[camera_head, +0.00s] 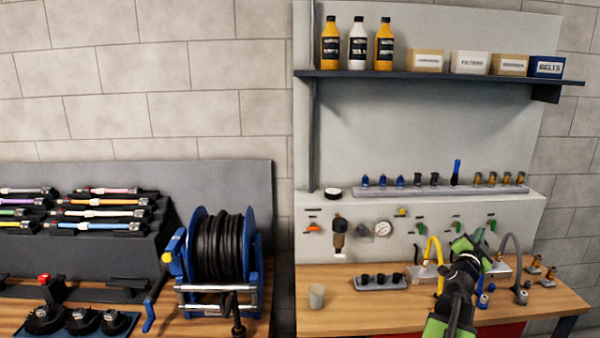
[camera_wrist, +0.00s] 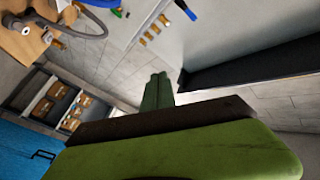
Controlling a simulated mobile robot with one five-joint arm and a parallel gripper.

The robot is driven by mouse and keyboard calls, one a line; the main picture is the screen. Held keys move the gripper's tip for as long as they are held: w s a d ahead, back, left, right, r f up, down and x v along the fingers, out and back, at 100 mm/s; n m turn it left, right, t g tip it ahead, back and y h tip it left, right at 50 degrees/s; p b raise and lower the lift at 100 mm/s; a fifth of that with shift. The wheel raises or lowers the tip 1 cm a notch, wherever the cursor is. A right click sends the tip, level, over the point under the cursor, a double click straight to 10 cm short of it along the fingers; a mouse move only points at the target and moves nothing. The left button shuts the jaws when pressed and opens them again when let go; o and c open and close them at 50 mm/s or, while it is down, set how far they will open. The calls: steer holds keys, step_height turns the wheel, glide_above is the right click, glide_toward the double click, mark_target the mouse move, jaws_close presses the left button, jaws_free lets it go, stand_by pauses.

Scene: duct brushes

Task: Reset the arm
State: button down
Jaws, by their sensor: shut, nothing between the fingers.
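My arm reaches over the right workbench in the head view, with green and black links. My gripper (camera_head: 473,243) is at its upper end, in front of the grey panel and close to the yellow and grey hoses. In the wrist view my gripper (camera_wrist: 157,92) shows its two green fingers together, with nothing between them. The wrist view is strongly tilted. The fingertips point toward the wall, beside the dark shelf (camera_wrist: 250,65). What lies directly behind the arm on the bench is hidden.
A blue hose reel (camera_head: 222,250) stands left of the right bench (camera_head: 340,310). A rack of brushes (camera_head: 95,215) is farther left. A ledge (camera_head: 440,190) with fittings runs behind my gripper, below a shelf (camera_head: 430,76) of bottles and boxes. A cup (camera_head: 317,296) stands at the bench's left.

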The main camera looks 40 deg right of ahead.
steer(key=w+a+f+n+t+y+b, duration=0.1)
steer(key=w+a+f+n+t+y, duration=0.2)
steer(key=w+a, duration=0.5)
steer(key=w+a+f+n+t+y+b, duration=0.1)
steer(key=w+a+f+n+y, duration=0.4)
steer(key=w, duration=0.6)
steer(key=w+a+f+n+t+y+b, duration=0.1)
steer(key=w+a+f+t+y, duration=0.1)
steer(key=w+a+f, duration=0.5)
steer(key=w+a+f+n+y+b, duration=0.1)
steer(key=w+a+f+n+y, duration=0.1)
steer(key=w+a, duration=0.3)
steer(key=w+a+f+n+y, duration=0.1)
steer(key=w+a+f, duration=0.15)
steer(key=a, duration=0.45)
steer(key=w+a+f+n+g+y+b, duration=0.1)
steer(key=a+f+n+g+y, duration=0.35)
steer(key=a, duration=0.95)
steer(key=w+a+f+n+g+y+b, duration=0.15)
steer(key=a+f, duration=0.55)
steer(key=a, duration=0.7)
steer(key=s+a+f+n+g+b, duration=0.1)
steer(key=s+a+f+n+g, duration=0.1)
steer(key=s+a, duration=0.3)
steer(key=s+a+f+n+g+b, duration=0.1)
steer(key=s+a+f+n+g, duration=0.1)
steer(key=s+a, duration=0.4)
steer(key=a+g, duration=0.1)
steer(key=a, duration=0.4)
steer(key=shift+s+f, duration=0.25)
